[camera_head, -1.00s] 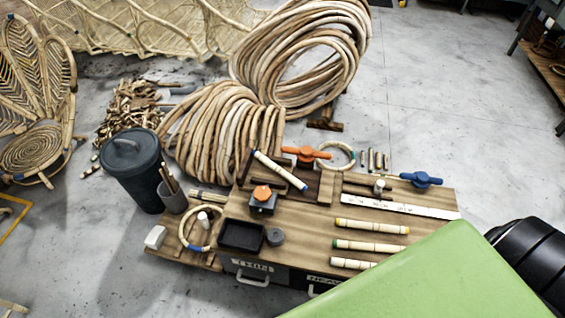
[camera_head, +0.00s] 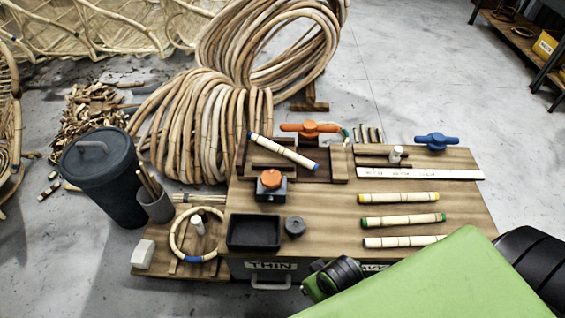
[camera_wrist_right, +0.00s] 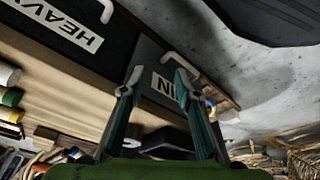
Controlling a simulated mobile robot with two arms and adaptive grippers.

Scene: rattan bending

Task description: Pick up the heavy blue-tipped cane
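The blue-tipped cane (camera_head: 284,152) is a short pale stick with blue ends. It lies slantwise across the dark wooden blocks at the back left of the bench in the head view, and nothing grips it. My right gripper (camera_wrist_right: 158,84) is open and empty in the right wrist view, its two fingers apart before the drawer labelled THIN. In the head view my green right arm covers the front right corner of the bench, and the right fingers cannot be made out. The blue-tipped cane is not identifiable in the right wrist view. My left gripper is out of view.
A yellow-ended cane (camera_head: 399,198), a green-ended cane (camera_head: 403,221) and a plain-looking cane (camera_head: 402,242) lie at the right. An orange-knobbed block (camera_head: 270,184), black tray (camera_head: 253,233) and grey weight (camera_head: 295,227) stand left of them. Rattan coils rise behind.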

